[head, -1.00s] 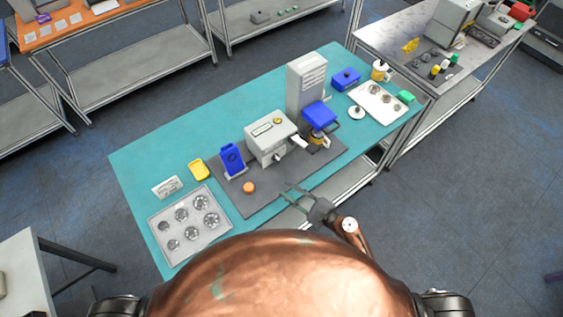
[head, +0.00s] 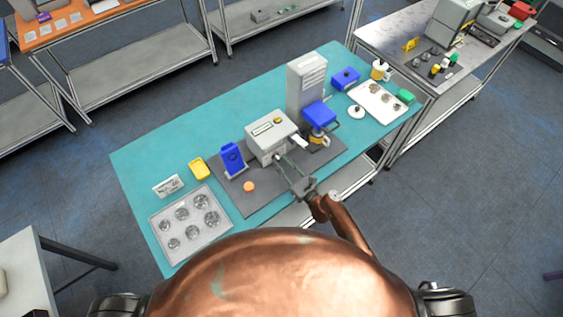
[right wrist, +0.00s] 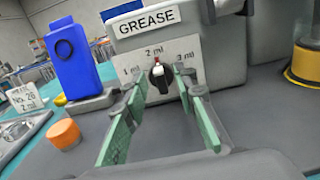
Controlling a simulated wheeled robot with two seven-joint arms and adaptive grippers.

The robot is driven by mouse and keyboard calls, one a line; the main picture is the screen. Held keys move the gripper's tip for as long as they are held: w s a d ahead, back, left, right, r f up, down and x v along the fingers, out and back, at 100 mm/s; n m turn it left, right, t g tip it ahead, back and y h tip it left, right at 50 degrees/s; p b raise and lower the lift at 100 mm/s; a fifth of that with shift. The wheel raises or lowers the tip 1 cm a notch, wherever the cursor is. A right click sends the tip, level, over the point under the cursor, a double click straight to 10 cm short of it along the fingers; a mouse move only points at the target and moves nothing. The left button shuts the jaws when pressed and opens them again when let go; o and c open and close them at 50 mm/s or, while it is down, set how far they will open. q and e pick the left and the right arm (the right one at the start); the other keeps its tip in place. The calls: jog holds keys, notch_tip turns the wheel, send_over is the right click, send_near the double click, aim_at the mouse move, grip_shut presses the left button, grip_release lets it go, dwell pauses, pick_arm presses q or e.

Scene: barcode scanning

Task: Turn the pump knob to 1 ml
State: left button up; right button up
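The grease pump (head: 268,133) is a pale grey box on the dark mat, and its GREASE label and dial face show in the right wrist view (right wrist: 190,48). The black pump knob (right wrist: 158,77) has a white and red pointer facing up at the 2 ml mark, with 1 ml to its left and 3 ml to its right. My right gripper (head: 284,163) is in front of the pump. In the right wrist view its green-padded fingers (right wrist: 162,88) are open, one on each side of the knob. I cannot tell whether they touch it. My left gripper is out of view.
A blue holder (head: 232,158) and an orange cap (head: 249,187) are left of the pump. A blue-topped device (head: 319,114) stands to its right and a tall grey unit (head: 306,82) behind. A metal tray (head: 158,219) is at the bench's left end.

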jog(key=shift+w+a, duration=0.2)
jog(key=shift+c, duration=0.6)
grip_shut()
